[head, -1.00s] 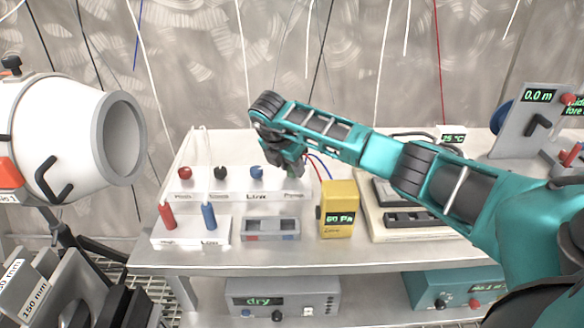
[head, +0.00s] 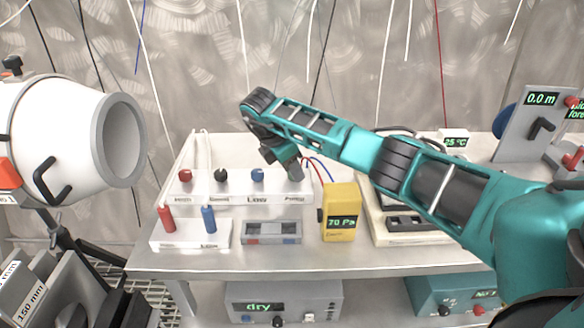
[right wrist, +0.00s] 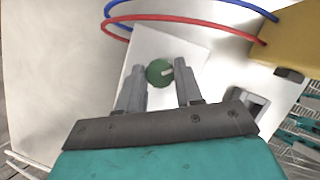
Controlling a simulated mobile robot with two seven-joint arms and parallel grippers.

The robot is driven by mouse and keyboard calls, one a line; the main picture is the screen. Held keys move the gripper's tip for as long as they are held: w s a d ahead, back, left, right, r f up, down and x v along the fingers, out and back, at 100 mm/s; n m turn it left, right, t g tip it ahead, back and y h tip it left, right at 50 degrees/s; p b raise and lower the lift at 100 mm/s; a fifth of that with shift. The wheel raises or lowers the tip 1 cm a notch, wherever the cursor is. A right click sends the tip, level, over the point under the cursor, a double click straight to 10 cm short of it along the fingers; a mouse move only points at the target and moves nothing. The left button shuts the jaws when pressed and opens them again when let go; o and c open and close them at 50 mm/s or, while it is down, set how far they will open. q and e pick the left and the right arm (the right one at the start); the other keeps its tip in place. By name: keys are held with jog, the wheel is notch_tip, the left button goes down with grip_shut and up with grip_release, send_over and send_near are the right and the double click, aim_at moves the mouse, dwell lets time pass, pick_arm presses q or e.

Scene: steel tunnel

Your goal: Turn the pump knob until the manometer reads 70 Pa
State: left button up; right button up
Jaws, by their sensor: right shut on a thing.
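The yellow manometer (head: 339,205) stands on the bench, and its green display reads 70 Pa. It also shows at the top right of the right wrist view (right wrist: 291,42). The pump knob (right wrist: 159,72) is round and green with a pale mark, on a white block. My right gripper (right wrist: 162,76) is shut on the knob, one finger on each side of it. In the head view my right gripper (head: 295,168) is at the right end of the white panel (head: 240,188) and hides the knob. My left gripper is not in view.
Red, black and blue knobs (head: 257,175) stand on the panel left of my gripper. A red and a blue handle (head: 208,219) stand in front. Red and blue tubes (right wrist: 190,22) run beside the gripper to the manometer. A white cylinder (head: 75,130) stands at left.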

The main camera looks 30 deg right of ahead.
jog(key=o, duration=1)
jog(key=shift+o, duration=0.2)
jog(key=shift+r, duration=0.1)
jog(key=v, duration=1.2)
jog(key=shift+a+r+p, duration=0.15)
jog(key=shift+r+p, duration=0.2)
jog(key=shift+r, duration=0.05)
